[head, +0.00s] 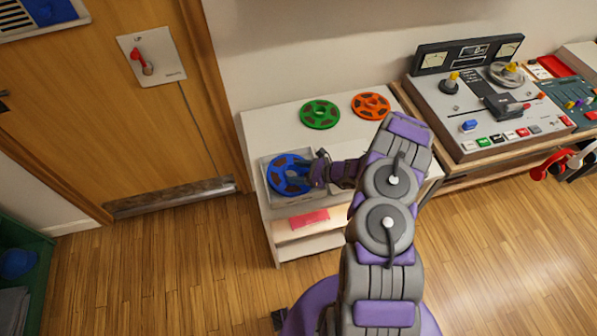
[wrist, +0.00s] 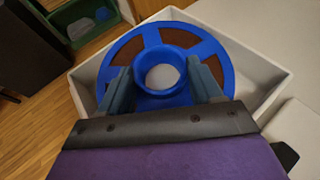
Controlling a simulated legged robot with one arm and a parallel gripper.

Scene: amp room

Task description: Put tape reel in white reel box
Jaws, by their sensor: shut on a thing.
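A blue tape reel (head: 283,181) with brown tape shows at the white reel box in the head view. In the wrist view the reel (wrist: 211,47) lies within the outline of the box, and its raised hub stands between my fingers. The white open reel box (head: 293,203) is on the left part of the white shelf top; its walls also show in the wrist view (wrist: 265,76). My gripper (head: 306,173) is shut on the reel's hub, and it also shows in the wrist view (wrist: 165,82). I cannot tell whether the reel touches the box floor.
A green reel (head: 320,114) and an orange reel (head: 371,106) lie at the back of the white shelf (head: 272,124). A tape machine (head: 490,100) stands to the right. A wooden door (head: 110,110) is to the left. The floor in front is mostly clear.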

